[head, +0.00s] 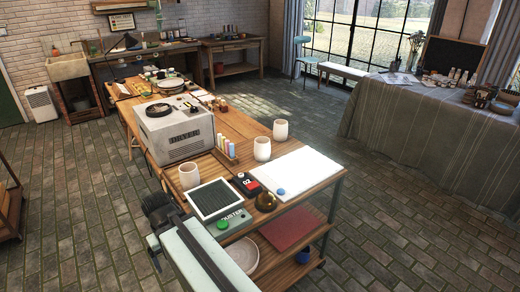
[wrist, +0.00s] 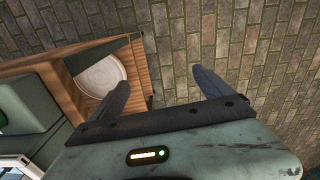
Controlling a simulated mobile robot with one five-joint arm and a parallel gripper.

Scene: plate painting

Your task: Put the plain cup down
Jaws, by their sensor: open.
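One cup (head: 189,176) stands at the left edge of the near cart top, in front of the kiln. A second cup (head: 262,148) stands near the middle, behind the white sheet. A third cup (head: 280,130) stands a little behind it at the right edge. All are upright; I cannot tell which is the plain cup. My gripper (wrist: 163,77) is open and empty in the wrist view, with brick floor behind its fingers. No cup shows in that view.
A grey kiln (head: 175,130), a duster box (head: 216,205), a red-and-black device (head: 247,184), a brown dome (head: 266,201) and a white sheet (head: 301,172) crowd the cart top. A plate (wrist: 100,75) lies on the lower shelf. A cloth-covered table (head: 430,130) stands right, across open floor.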

